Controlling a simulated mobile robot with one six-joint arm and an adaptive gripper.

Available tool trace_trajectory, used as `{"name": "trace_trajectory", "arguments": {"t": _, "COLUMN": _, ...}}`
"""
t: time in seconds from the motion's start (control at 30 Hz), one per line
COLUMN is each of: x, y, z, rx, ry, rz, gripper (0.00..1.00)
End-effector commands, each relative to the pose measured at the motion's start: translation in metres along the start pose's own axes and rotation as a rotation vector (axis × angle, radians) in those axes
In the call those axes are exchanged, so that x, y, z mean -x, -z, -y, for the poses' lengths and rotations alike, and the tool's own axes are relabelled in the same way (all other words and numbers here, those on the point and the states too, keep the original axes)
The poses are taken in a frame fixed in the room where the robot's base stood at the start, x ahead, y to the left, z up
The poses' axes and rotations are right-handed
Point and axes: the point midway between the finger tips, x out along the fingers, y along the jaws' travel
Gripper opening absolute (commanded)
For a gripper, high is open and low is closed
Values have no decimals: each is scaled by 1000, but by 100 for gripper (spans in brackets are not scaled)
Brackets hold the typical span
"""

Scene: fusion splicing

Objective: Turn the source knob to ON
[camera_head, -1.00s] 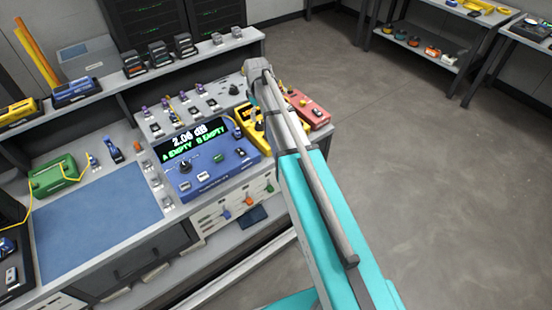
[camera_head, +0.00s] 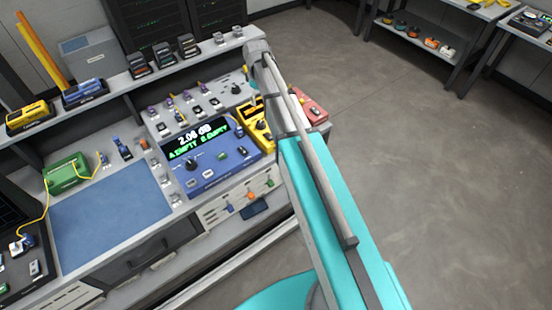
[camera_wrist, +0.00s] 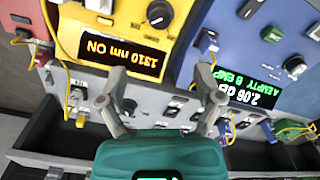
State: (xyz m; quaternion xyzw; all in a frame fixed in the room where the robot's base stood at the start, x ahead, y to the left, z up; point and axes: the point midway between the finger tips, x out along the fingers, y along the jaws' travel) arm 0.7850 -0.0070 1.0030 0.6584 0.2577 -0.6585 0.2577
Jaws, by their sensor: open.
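The yellow source box (camera_head: 253,115) stands on the bench beside the blue meter. It fills the upper left-middle of the wrist view (camera_wrist: 120,21), upside down. Its display (camera_wrist: 125,52) reads "1310 nm ON". The black source knob (camera_wrist: 160,14) with a pale pointer mark is at the wrist view's top edge; a dark knob (camera_head: 262,125) also shows on the box in the head view. My gripper (camera_wrist: 154,88) is open and empty, its fingers apart over the bench side of the box, clear of the knob. My arm hides the gripper in the head view.
The blue meter (camera_head: 216,168) reads "2.06 dB, A EMPTY B EMPTY". A red box (camera_head: 312,106) stands right of the yellow box. Yellow cables (camera_wrist: 48,20) run beside the yellow box in the wrist view. Small connectors line the bench behind. The floor to the right is clear.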

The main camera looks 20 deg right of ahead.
Motion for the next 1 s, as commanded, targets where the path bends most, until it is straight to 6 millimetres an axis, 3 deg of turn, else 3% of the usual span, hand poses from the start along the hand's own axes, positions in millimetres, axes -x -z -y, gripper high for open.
{"name": "trace_trajectory", "arguments": {"t": 0.17, "x": 14, "y": 0, "z": 0, "rx": 0, "ry": 0, "rz": 0, "gripper": 85}}
{"name": "trace_trajectory", "arguments": {"t": 1.0, "x": -32, "y": -76, "z": 75, "rx": -309, "ry": 0, "rz": 0, "gripper": 85}}
